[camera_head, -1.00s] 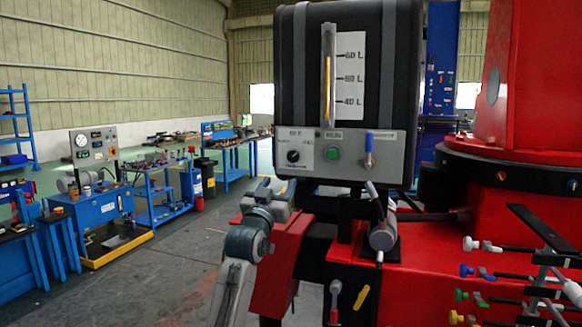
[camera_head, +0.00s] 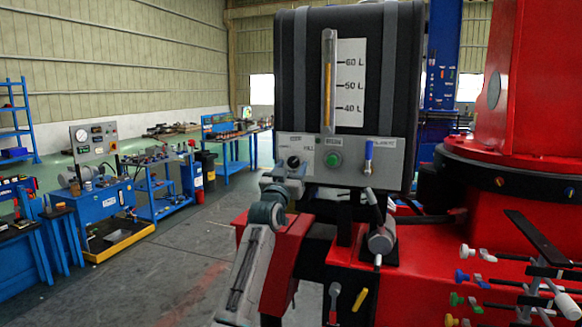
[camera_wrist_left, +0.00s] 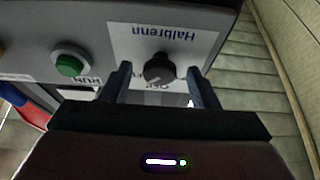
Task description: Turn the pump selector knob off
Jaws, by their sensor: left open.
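The pump selector knob (camera_head: 293,162) is a small black round knob on the light control panel under the black tank. It also shows in the left wrist view (camera_wrist_left: 160,68), upside down, on a plate printed "Halbrenn", with a light mark on its lower left part. My left gripper (camera_head: 286,176) is just in front of and below the knob in the head view. In the left wrist view its two dark fingers stand open, one on each side of the knob, with gaps showing. Contact cannot be told. My right gripper is not in view.
A green button (camera_head: 333,160) and a blue-handled valve (camera_head: 368,155) sit right of the knob. A grey lever fitting (camera_head: 381,238) stands below the panel on the red crane base (camera_head: 430,270). Several coloured control levers are at lower right. Open floor lies left.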

